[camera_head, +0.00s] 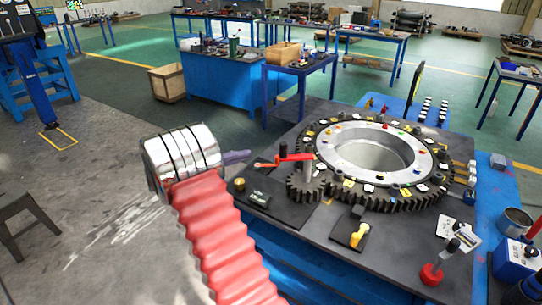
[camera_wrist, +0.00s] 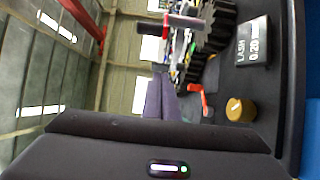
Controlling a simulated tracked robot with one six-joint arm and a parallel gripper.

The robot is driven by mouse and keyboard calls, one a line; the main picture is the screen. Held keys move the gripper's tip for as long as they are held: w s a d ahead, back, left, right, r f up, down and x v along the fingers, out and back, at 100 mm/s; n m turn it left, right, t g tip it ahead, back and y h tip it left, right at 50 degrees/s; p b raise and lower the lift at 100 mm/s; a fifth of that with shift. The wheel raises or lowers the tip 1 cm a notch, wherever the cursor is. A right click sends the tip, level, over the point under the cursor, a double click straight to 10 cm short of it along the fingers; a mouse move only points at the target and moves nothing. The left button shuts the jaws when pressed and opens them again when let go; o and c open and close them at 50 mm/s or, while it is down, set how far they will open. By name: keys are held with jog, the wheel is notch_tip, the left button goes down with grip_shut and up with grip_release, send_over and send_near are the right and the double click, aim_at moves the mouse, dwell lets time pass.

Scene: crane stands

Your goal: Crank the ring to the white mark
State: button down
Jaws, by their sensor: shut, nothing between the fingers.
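The large toothed ring (camera_head: 395,143) lies flat on the dark bench plate, its top dotted with coloured and white tags. I cannot tell which white spot is the mark. A small pinion (camera_head: 303,188) meshes at its left front.
A brass knob (camera_head: 239,184) and a LASH plate (camera_head: 258,197) lie left of the pinion; the plate also shows in the wrist view (camera_wrist: 254,42). Open floor lies left.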

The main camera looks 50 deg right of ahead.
jog(key=shift+d, duration=0.15)
jog(key=x, duration=1)
jog(key=shift+s+a, duration=1.5)
jog(key=shift+a, duration=0.05)
